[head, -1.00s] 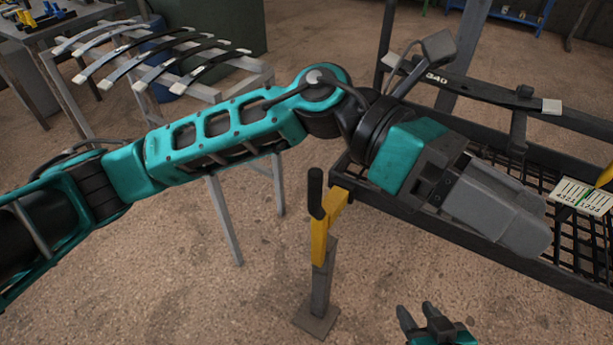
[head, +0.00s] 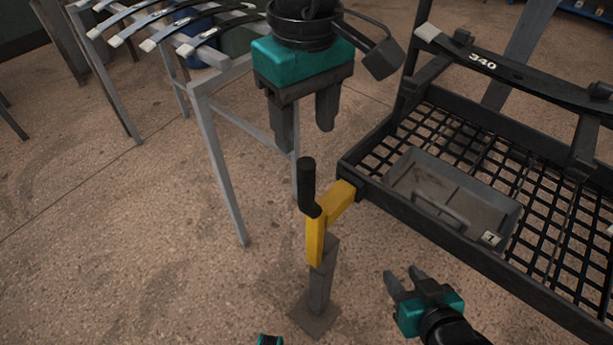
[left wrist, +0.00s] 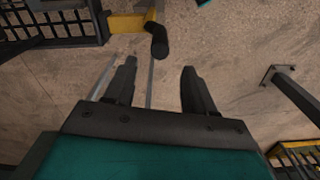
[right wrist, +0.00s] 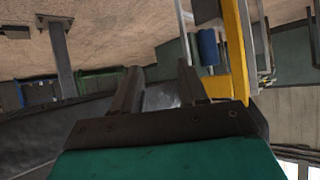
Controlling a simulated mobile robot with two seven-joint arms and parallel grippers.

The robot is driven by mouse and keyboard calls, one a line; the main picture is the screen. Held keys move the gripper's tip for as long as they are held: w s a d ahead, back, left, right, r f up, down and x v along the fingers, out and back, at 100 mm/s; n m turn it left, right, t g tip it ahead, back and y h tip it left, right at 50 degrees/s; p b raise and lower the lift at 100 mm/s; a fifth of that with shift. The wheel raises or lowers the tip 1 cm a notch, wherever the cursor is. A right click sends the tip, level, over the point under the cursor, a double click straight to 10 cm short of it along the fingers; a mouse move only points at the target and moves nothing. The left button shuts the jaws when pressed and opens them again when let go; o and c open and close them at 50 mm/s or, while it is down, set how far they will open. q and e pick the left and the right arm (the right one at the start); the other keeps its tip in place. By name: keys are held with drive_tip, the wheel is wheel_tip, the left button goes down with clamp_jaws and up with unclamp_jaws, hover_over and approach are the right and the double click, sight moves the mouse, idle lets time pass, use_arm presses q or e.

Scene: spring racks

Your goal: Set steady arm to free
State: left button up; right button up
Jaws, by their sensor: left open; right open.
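The steady arm (head: 337,202) is a yellow bracket on a grey post (head: 322,285), with an upright black handle (head: 308,185). Its yellow bar reaches right to the corner of the black rack; whether it touches the rack, I cannot tell. My left gripper (head: 306,138) points down, open and empty, just above and apart from the handle. In the left wrist view the handle (left wrist: 158,42) shows just beyond the open fingertips (left wrist: 159,66). My right gripper (head: 402,275) is open and empty, to the right of the post. A yellow bar (right wrist: 237,50) shows beside it in the right wrist view.
The black mesh rack (head: 365,165) holds a grey bin (head: 450,190) and carries a dark leaf spring (head: 490,70) marked 340. A grey stand (head: 215,150) with several curved springs is at the upper left. The floor left of the post is clear.

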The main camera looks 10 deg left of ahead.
sight(306, 180)
use_arm(q)
wheel_tip(306, 180, down, 11)
drive_tip(key=shift+f+b, duration=0.1)
drive_tip(key=shift+b, duration=1)
drive_tip(key=shift+c, duration=0.3)
clamp_jaws()
